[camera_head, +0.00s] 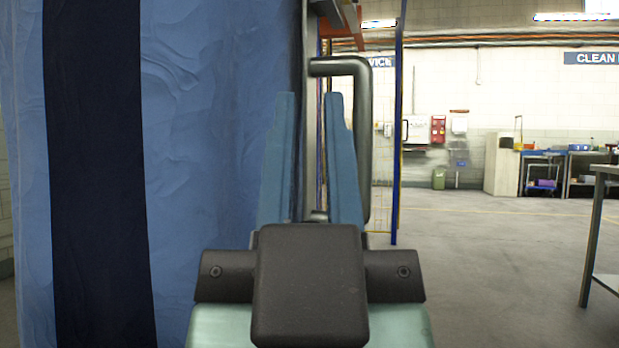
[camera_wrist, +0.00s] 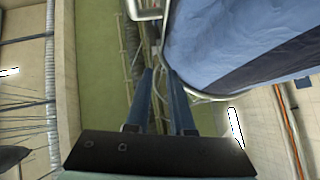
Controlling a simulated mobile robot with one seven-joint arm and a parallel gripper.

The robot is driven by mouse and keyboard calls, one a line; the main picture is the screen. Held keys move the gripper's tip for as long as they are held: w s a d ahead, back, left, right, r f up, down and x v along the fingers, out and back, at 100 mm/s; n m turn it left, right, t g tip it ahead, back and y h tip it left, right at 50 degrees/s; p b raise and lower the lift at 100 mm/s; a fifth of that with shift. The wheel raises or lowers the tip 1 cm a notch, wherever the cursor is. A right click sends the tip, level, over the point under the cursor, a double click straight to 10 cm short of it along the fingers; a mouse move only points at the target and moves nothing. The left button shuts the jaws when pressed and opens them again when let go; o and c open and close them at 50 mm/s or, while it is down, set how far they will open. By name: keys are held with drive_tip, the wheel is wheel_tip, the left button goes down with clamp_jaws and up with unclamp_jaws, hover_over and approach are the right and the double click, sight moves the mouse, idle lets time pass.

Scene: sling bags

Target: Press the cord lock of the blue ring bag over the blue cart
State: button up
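A large blue bag (camera_head: 205,150) with a dark navy vertical stripe fills the left of the head view. It also shows at the upper right of the wrist view (camera_wrist: 215,40). My gripper (camera_head: 309,100) is just right of the bag, its two blue fingers apart with a gap between them. In the wrist view my gripper (camera_wrist: 157,70) points toward the narrow space beside the bag's edge. I see nothing held between the fingers. I cannot make out a cord lock, a ring or the blue cart for certain.
A bent grey metal tube (camera_head: 362,140) stands just behind and right of the fingers. A thin blue post (camera_head: 398,130) is further right. A metal table (camera_head: 597,230) is at the right edge. The grey floor (camera_head: 480,270) between is clear.

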clamp_jaws()
idle(1.4)
